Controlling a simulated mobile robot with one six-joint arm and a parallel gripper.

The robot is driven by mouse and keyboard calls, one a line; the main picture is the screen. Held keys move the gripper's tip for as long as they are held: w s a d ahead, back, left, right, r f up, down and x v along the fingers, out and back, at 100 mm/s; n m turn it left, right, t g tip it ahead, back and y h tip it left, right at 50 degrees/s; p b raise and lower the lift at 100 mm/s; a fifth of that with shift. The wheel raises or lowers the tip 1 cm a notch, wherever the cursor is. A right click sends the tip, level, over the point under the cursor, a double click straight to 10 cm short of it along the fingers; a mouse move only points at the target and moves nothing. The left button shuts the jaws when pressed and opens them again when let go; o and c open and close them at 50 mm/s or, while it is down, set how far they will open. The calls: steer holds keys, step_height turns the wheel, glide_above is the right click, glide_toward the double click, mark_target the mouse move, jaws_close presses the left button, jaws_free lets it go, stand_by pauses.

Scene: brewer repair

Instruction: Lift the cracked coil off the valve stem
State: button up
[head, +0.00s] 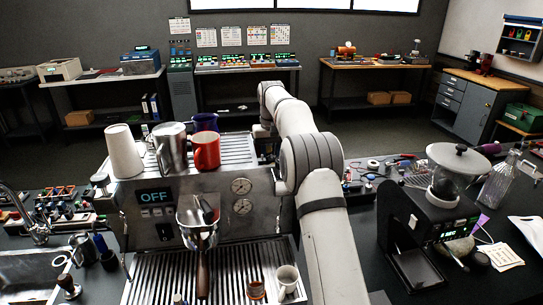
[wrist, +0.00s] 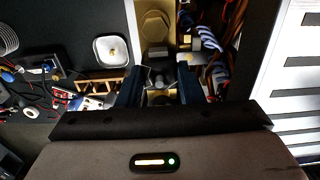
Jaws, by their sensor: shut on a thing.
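My gripper (wrist: 159,84) shows in the wrist view, its two dark blue fingers reaching into the open back of the brewer. The fingers are shut on a small dark block between their tips, which I take to be the cracked coil (wrist: 158,77). No crack can be made out at this size. The valve stem is hidden, so I cannot tell whether the coil is still around it. In the head view the espresso machine (head: 152,228) reads OFF. My arm passes over its right side, and the gripper is hidden behind it.
Brass-coloured parts (wrist: 155,27) and blue-white wires (wrist: 217,45) lie close around the fingers. A white dish (wrist: 111,51) and a wooden rack (wrist: 101,86) are to the left. Cups, including a red mug (head: 206,151), stand on the machine. A grinder (head: 437,215) stands right.

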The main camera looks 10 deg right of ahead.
steer(key=c, duration=0.3)
steer(key=shift+c, duration=0.2)
steer(key=shift+r, duration=0.2)
steer(key=shift+r, duration=2.9)
steer(key=shift+r, duration=0.1)
steer(key=shift+w+r, duration=0.1)
steer(key=shift+r, duration=1.8)
